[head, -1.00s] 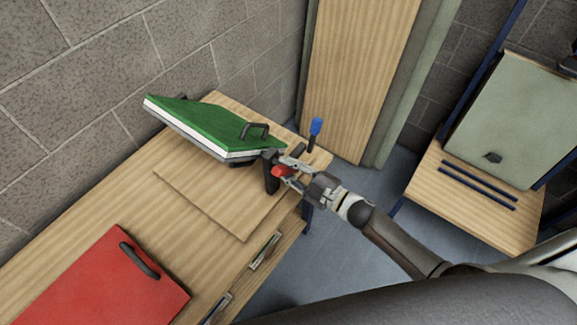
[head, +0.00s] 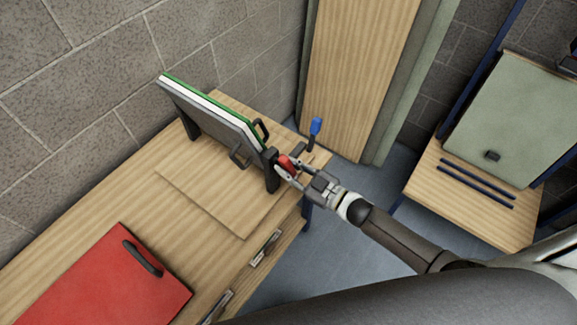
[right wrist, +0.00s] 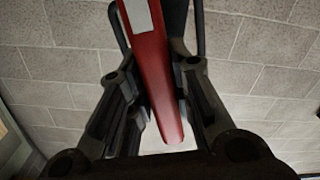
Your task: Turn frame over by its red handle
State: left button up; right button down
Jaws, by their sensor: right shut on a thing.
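The frame (head: 215,117) stands on the wooden bench between dark posts, tilted steeply on edge. Its grey face with a dark handle shows toward me; a white layer and a green edge show along its top and far side. My right gripper (head: 288,167) is shut on the red handle (head: 285,163) at the frame's near right end. In the right wrist view the red handle (right wrist: 155,75) lies between the two fingers (right wrist: 158,105). My left gripper is not in view.
A red panel (head: 90,285) with a black handle lies on the wooden bench (head: 60,240) at the lower left. A blue-handled lever (head: 315,127) stands right of the frame. A grey-green panel (head: 510,120) leans on a wooden stand at the right. A brick wall is behind.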

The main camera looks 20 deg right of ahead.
jog(key=shift+m, duration=2.7)
jog(key=shift+f+m, duration=0.1)
jog(key=shift+m, duration=2.5)
jog(key=shift+m+b, duration=0.8)
jog(key=shift+m, duration=1.8)
jog(key=shift+m+b, duration=1)
jog(key=shift+m, duration=1.4)
jog(key=shift+s+m, duration=0.1)
jog(key=shift+m, duration=0.4)
jog(key=c, duration=1.3)
grip_release()
jog(key=v, duration=1.2)
